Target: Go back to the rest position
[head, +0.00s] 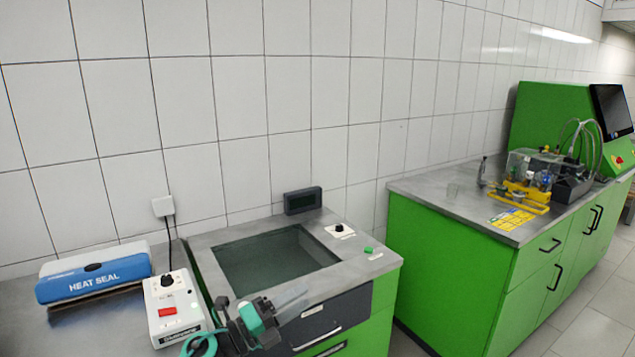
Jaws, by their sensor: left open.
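My left gripper (290,300) is at the bottom centre of the head view, in front of the sink-like basin unit. Its body is dark grey and teal, and its pale grey fingers point to the right. It is open and I see nothing between the fingers. It overlaps the front edge of the basin's counter in the picture; I cannot tell how close it is. My right gripper is not in view.
A blue heat sealer (92,276) and a white control box (178,308) stand at the left. The basin (275,262) lies behind my gripper. A green cabinet (450,270) with a pump setup (535,180) is at the right. A floor gap separates the units.

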